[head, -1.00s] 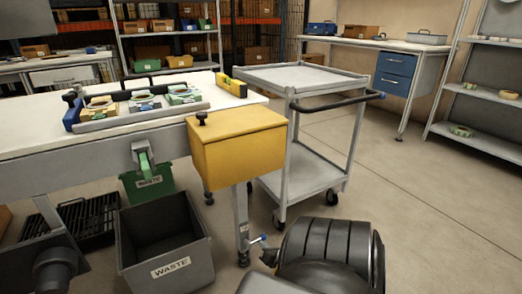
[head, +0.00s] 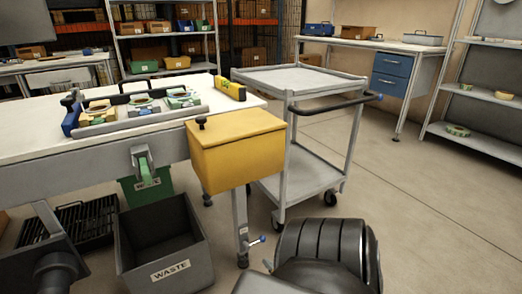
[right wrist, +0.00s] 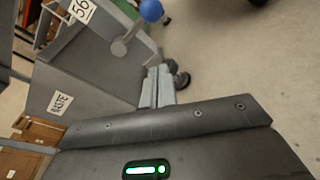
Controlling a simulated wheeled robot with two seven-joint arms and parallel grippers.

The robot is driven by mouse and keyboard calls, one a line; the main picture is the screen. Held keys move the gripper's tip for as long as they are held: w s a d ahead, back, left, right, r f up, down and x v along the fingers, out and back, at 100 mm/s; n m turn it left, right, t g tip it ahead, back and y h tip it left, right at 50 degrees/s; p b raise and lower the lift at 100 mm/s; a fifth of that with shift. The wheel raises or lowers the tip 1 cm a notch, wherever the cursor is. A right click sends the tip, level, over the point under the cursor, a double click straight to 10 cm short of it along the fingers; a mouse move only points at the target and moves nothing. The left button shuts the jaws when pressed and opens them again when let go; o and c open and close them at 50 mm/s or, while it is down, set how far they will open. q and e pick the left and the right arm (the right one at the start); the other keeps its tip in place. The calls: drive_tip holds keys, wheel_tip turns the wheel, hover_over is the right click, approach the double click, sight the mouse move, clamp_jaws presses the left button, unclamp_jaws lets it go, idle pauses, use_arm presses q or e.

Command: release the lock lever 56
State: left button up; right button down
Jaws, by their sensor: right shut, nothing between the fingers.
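The lock lever (head: 257,241) is a short metal handle with a blue ball end on the grey table leg, below the yellow box. In the right wrist view the lever's blue ball (right wrist: 150,10) and metal stem show at the top, beside a white label reading 56 (right wrist: 82,10). My right gripper (right wrist: 158,84) is shut and empty, with its fingertips apart from the lever. In the head view only a small part of the right gripper (head: 268,265) shows, just below and right of the lever; my dark arm hides the rest. My left gripper is not in view.
A grey waste bin (head: 172,268) stands left of the leg, with a green bin (head: 147,187) behind it. The yellow box (head: 236,155) overhangs the lever. A grey cart (head: 300,175) stands behind. The floor at right is clear.

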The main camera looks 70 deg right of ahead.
drive_tip(key=shift+v, duration=1)
drive_tip(key=shift+w, duration=0.1)
